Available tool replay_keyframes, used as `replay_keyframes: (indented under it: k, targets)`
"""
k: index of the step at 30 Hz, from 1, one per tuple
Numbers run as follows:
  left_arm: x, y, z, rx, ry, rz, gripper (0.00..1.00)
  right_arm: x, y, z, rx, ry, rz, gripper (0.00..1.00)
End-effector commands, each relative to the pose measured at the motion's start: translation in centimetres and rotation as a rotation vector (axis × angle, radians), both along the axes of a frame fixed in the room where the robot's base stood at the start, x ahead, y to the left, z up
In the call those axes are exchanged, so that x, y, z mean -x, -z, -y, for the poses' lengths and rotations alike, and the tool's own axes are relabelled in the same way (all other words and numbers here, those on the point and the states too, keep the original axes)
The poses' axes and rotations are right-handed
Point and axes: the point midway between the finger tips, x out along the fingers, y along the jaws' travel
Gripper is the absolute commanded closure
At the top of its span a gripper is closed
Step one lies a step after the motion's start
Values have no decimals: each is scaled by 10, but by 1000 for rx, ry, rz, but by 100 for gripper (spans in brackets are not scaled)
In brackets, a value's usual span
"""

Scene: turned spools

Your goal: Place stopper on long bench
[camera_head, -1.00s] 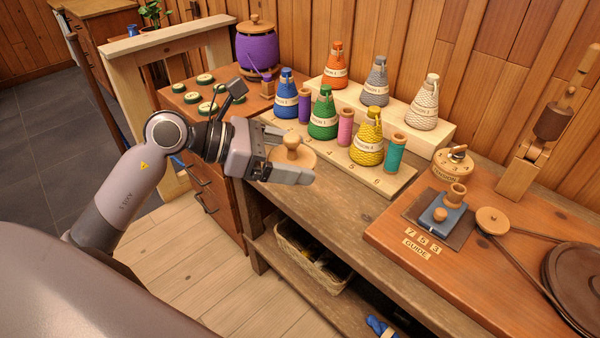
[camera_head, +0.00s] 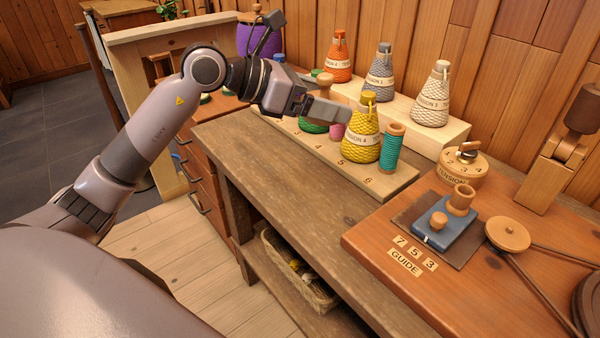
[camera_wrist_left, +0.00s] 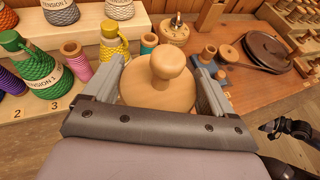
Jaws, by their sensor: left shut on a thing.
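The stopper is a pale wooden disc with a round knob. In the left wrist view the stopper (camera_wrist_left: 158,92) sits between the two fingers, knob towards the camera. My left gripper (camera_wrist_left: 160,95) is shut on it. In the head view the gripper (camera_head: 334,106) holds the stopper (camera_head: 323,82) in the air in front of the yarn cones, and the fingers hide most of its disc. The long bench (camera_head: 265,165) runs below, with a bare brown wooden top at its front left.
A pale numbered rack (camera_head: 372,186) on the bench holds a yellow cone (camera_head: 362,135) and a teal spool (camera_head: 388,149). Grey and white cones stand on a raised block (camera_head: 440,133) behind. A reddish board (camera_head: 375,240) with a guide and tension dial covers the right. The front-left bench top is clear.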

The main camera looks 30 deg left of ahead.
Motion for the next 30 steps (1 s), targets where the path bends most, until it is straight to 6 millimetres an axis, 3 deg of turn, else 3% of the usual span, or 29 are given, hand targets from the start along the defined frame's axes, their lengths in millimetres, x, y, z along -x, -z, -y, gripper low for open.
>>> replay_keyframes:
  k: [12,30]
  targets:
    - [1,111,0,3,0,-6,48,1,16,-2,-7,4,-4,57]
    - [0,184,0,2,0,-1,48,4,29,-2,-7,5,-10,57]
